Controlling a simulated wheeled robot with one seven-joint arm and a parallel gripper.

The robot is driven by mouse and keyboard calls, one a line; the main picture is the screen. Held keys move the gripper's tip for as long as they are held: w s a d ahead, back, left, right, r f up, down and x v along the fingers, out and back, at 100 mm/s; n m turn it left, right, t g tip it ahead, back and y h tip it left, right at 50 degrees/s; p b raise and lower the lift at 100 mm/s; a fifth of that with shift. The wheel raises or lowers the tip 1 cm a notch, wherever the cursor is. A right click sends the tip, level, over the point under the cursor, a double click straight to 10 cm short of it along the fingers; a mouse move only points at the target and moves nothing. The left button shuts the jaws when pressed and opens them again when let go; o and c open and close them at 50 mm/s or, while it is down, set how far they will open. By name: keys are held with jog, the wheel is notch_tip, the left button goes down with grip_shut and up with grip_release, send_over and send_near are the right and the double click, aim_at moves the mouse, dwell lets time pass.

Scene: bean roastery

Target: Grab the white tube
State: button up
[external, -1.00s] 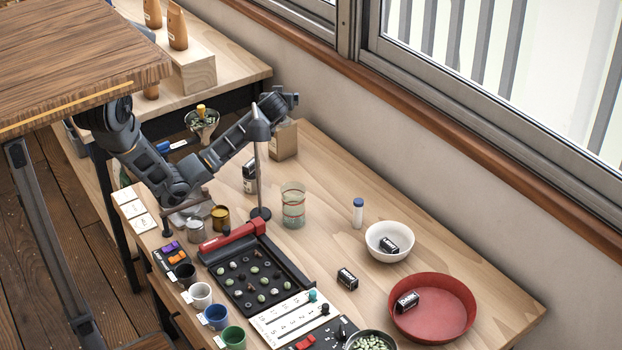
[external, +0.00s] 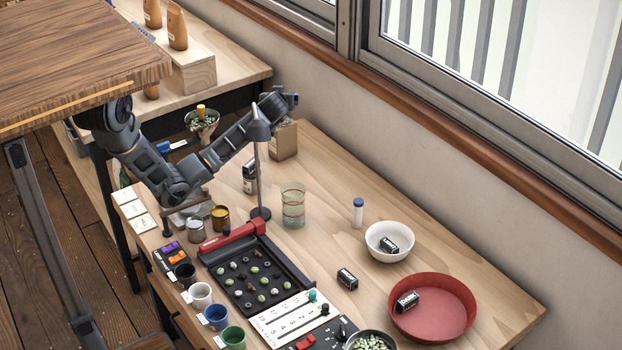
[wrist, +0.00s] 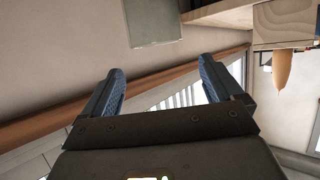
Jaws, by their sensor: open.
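The white tube (external: 358,214) stands upright on the wooden table, in the external view, with a blue cap on top. It is left of the white bowl and apart from it. My gripper (external: 290,100) is raised above the back left part of the table, well to the left of the tube and higher, partly behind a grey lamp. In the wrist view my gripper (wrist: 162,72) has its two blue-grey fingers spread apart with nothing between them. The tube does not show in the wrist view.
A grey lamp (external: 258,125) stands beside my forearm. A glass beaker (external: 292,207) is left of the tube. A white bowl (external: 372,243), a red bowl (external: 460,322) and a small black box (external: 347,279) are nearby. The table behind the tube is clear up to the wall.

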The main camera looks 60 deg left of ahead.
jog(key=c, duration=0.6)
jog(key=shift+r, duration=0.1)
